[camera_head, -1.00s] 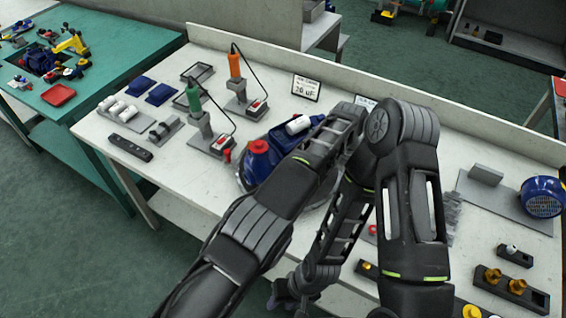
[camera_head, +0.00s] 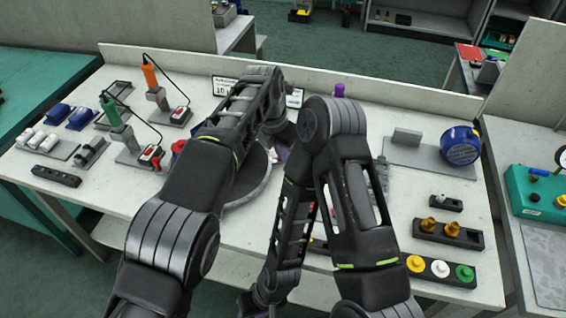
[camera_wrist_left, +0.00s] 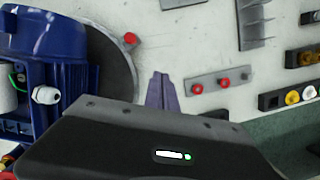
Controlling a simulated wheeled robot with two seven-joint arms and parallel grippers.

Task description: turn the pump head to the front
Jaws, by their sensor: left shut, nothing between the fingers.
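The blue pump head (camera_wrist_left: 45,40) shows at the left of the left wrist view, with a white fitting on its side. It stands on a dark round turntable (camera_wrist_left: 112,60) with a red knob (camera_wrist_left: 131,39) at its rim. In the head view my left forearm hides most of the pump; the turntable (camera_head: 252,185) shows beside it. My left gripper (camera_wrist_left: 163,92) is shut and empty, just off the turntable's edge and apart from the pump in that view. My right gripper (camera_head: 262,300) hangs low at the table's front; its fingers are unclear.
A grey plate with two red buttons (camera_wrist_left: 220,80) lies right of my left gripper. Screwdriver stands (camera_head: 125,145) stand left of the turntable. A blue motor (camera_head: 460,145) and blocks with coloured caps (camera_head: 440,269) are at right. My right arm crosses the middle.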

